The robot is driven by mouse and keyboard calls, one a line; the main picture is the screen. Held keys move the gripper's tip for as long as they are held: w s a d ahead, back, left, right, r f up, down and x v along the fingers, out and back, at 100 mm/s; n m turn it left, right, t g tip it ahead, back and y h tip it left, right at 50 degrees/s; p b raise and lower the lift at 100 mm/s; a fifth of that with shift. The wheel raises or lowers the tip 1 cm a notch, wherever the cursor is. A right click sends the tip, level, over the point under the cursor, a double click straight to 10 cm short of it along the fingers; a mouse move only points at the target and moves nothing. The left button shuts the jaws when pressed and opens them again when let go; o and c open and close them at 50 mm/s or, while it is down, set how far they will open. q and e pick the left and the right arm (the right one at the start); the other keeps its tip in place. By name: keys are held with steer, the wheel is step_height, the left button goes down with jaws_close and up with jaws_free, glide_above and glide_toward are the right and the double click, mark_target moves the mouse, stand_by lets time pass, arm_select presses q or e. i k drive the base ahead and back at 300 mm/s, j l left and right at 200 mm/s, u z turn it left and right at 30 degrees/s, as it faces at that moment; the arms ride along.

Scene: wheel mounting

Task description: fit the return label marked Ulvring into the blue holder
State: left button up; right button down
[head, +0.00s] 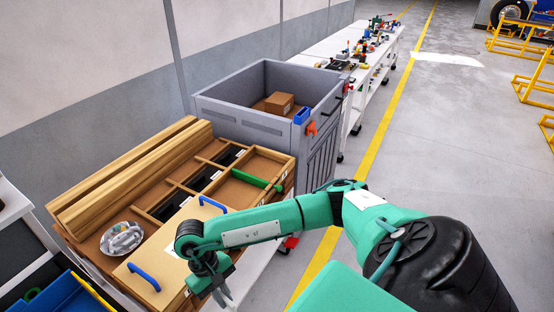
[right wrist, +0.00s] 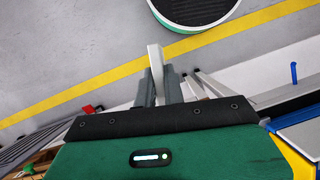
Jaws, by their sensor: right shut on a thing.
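My right gripper (head: 213,284) is low in the head view, at the front right of the wooden tray unit. In the right wrist view its grey fingers (right wrist: 158,90) are shut on a pale, thin, flat piece (right wrist: 156,62), seen nearly edge-on. No writing on it can be read, so I cannot tell whether it is the Ulvring label. A small blue holder (head: 303,115) sits at the rim of the grey crate, near its front right corner, well apart from the gripper. My left gripper is not in view.
The grey crate (head: 240,120) holds a cardboard box (head: 279,103); an orange piece (head: 311,129) is on its side. The wooden tray unit (head: 230,190) has several compartments and a blue-handled lid (head: 165,250). A cluttered white table (head: 375,50) stands behind. Open floor lies right.

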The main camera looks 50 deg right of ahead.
mark_target(234, 105)
steer(key=i+l+z, duration=0.1)
steer(key=l, duration=0.35)
steer(key=i+l, duration=0.1)
steer(key=l, duration=0.3)
steer(key=i+l+z, duration=0.15)
steer(key=l, duration=0.3)
steer(key=l+z, duration=0.1)
steer(key=l, duration=0.3)
steer(key=i+l, duration=0.15)
steer(key=l, duration=0.25)
steer(key=i+l, duration=0.1)
steer(key=l, duration=0.3)
steer(key=i+l, duration=0.15)
steer(key=l, duration=0.2)
steer(key=i+l, duration=0.15)
steer(key=l, duration=0.25)
steer(key=i+l, duration=0.1)
steer(key=l, duration=0.3)
